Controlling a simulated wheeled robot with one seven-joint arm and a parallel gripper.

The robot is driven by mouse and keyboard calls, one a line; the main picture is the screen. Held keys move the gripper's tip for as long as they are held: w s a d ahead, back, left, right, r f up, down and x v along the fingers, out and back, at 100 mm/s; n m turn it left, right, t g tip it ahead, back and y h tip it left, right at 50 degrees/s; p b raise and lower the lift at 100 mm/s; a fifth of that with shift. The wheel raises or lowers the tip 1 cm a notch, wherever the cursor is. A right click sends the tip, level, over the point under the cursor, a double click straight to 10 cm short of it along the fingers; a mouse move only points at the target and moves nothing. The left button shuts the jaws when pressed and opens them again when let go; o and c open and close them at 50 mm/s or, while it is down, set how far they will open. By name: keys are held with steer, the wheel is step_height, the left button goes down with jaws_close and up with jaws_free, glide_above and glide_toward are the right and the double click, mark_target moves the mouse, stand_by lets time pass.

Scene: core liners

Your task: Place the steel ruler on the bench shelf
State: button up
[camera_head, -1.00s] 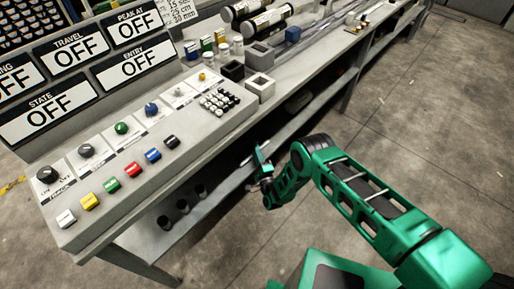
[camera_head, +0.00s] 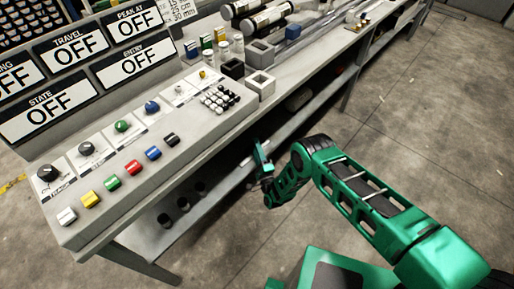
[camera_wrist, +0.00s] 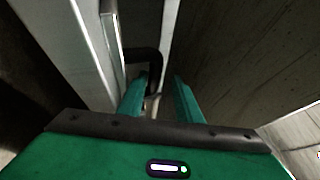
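My gripper (camera_head: 262,157) is low beside the front of the bench, near the edge of the bench shelf (camera_head: 226,186). In the wrist view, its two green fingers (camera_wrist: 160,88) stand apart with a gap between them, and I see nothing clearly clamped there. The shelf is a grey board under the bench top, partly in shadow. I cannot surely make out the steel ruler. A thin pale metallic strip (camera_wrist: 113,45) shows left of the fingers in the wrist view, but I cannot tell whether it is the ruler. A dark curved shape (camera_wrist: 147,60) lies just beyond the fingertips.
A control panel (camera_head: 142,158) with knobs and coloured buttons covers the near bench top. Dark round cups (camera_head: 183,205) sit on the lower shelf. The concrete floor (camera_head: 412,140) at right is open.

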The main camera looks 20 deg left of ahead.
steer(key=shift+s+r, duration=0.15)
steer(key=shift+r, duration=0.4)
steer(key=v, duration=1.1)
steer(key=shift+s+d, duration=0.25)
steer(key=shift+s, duration=0.1)
steer(key=shift+f, duration=0.1)
